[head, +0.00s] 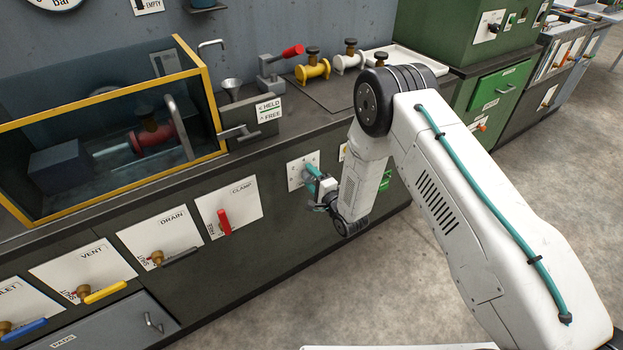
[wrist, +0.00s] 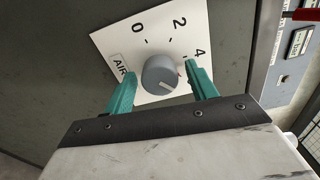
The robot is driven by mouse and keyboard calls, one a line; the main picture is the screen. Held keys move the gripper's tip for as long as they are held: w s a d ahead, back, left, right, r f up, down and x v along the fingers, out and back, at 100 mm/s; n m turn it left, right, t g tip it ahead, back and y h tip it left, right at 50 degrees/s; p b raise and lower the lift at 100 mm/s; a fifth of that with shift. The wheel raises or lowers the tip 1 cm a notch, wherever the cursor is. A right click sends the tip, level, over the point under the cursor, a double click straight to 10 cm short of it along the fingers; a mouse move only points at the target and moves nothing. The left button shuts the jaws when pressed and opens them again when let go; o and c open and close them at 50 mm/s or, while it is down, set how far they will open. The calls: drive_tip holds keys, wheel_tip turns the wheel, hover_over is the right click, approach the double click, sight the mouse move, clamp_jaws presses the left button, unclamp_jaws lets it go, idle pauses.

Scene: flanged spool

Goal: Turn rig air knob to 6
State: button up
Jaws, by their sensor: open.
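The air knob (wrist: 158,72) is a round grey dial on a white plate (wrist: 122,38) marked AIR, with 0, 2 and 4 showing in the wrist view. Any 6 is out of sight. A pale line on the knob points to the lower right, and a small red mark shows at its right edge. My gripper (wrist: 162,70) is open, its teal fingers on either side of the knob with a small gap seeming to show at each. In the head view my gripper (head: 314,178) is at the white plate (head: 296,178) on the cabinet front; the knob is hidden there.
The clamp plate with a red lever (head: 224,222) is left of my gripper, then the drain lever (head: 180,256) and vent lever (head: 105,292). A yellow-framed glass tank (head: 110,98) stands on the bench above. The floor (head: 400,270) in front is clear.

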drive_tip(key=v, duration=0.7)
drive_tip(key=shift+s+d, duration=0.25)
drive_tip(key=shift+s, duration=0.05)
